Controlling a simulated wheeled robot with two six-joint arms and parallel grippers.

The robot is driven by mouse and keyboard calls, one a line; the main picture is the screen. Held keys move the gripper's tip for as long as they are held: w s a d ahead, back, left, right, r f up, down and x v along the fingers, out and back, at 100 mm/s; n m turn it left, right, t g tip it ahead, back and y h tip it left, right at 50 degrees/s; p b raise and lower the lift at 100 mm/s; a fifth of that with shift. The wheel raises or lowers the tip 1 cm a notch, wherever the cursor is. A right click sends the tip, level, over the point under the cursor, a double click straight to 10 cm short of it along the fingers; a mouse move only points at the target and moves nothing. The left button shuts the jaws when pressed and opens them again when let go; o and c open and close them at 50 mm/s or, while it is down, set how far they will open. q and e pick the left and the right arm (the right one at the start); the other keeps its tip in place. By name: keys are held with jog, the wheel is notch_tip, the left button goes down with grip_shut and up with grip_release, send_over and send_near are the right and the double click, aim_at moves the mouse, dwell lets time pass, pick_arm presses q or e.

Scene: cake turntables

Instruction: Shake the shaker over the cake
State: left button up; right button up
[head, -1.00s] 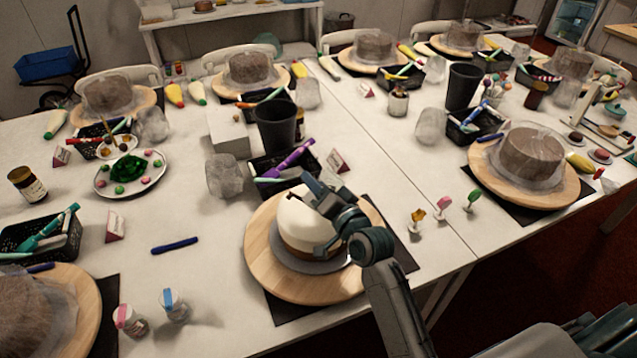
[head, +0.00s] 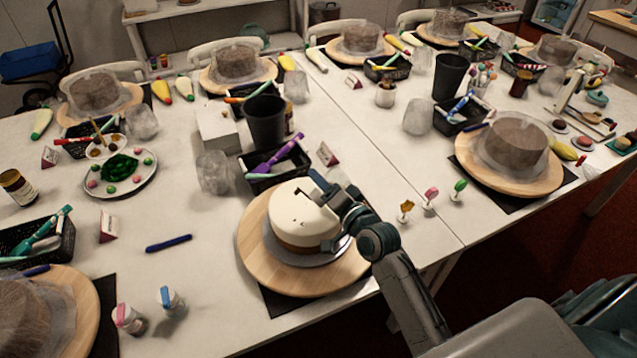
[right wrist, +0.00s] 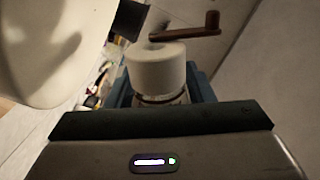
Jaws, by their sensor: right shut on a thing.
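The cake (head: 298,212), white on top with a brown lower edge, sits on a grey disc on the round wooden turntable (head: 262,275). My right gripper (head: 325,212) is over the cake's right side in the head view. A large pale rounded surface, likely the cake (right wrist: 50,45), fills the upper left of the wrist view. My left gripper is not in view.
A dark cup (head: 266,122) and a black basket (head: 275,165) stand behind the turntable. Several small toppers (head: 430,198) stand right. The table left of the turntable is partly clear.

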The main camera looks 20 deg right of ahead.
jog(key=shift+r+n, duration=0.15)
jog(key=shift+n, duration=0.25)
jog(key=shift+a, duration=0.2)
jog(key=shift+r, duration=0.1)
jog(key=shift+d+r+p, duration=0.3)
jog(key=shift+d+p, duration=0.05)
jog(key=shift+p, duration=0.05)
jog(key=shift+a+f+b, duration=0.25)
jog(key=shift+f+b, duration=0.15)
jog(key=shift+f, duration=0.05)
jog(key=shift+a+r+n, duration=0.2)
jog(key=shift+n, duration=0.3)
